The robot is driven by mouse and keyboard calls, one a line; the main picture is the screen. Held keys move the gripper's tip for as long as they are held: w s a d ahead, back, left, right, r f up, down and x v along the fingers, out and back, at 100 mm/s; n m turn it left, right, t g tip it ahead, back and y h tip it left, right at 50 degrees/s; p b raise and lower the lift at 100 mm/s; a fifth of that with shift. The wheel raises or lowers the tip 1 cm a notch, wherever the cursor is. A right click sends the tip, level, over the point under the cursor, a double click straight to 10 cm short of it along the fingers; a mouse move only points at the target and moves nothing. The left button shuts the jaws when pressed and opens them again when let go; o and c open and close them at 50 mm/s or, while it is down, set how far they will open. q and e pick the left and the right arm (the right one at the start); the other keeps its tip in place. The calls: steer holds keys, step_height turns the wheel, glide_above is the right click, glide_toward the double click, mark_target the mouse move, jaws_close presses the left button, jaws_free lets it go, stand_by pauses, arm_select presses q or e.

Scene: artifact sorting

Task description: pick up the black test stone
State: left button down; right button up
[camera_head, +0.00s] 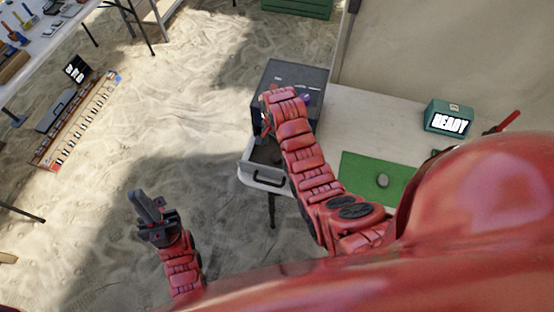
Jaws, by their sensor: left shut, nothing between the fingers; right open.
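I cannot pick out the black test stone for certain. A grey cabinet (300,75) stands on the table's left end with its lower drawer (252,172) pulled out. The drawer's inside is dark, and my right arm hides part of it. My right gripper (268,126) is open by the cabinet front above the drawer, mostly hidden behind my arm. My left gripper (148,208) is shut and empty, over the sand at lower left, well away from the cabinet.
A greyish rounded stone (383,180) lies on a green mat (355,170) on the table (365,125). A green box with a READY screen (449,120) stands behind it. A long tray (80,125) lies on the sand at left. Open sand lies between.

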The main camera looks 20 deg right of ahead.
mark_target(277, 156)
steer(key=shift+s+f, duration=0.15)
steer(key=f+p, duration=0.3)
steer(key=shift+d+f, duration=0.25)
steer(key=shift+f, duration=1)
jaws_close()
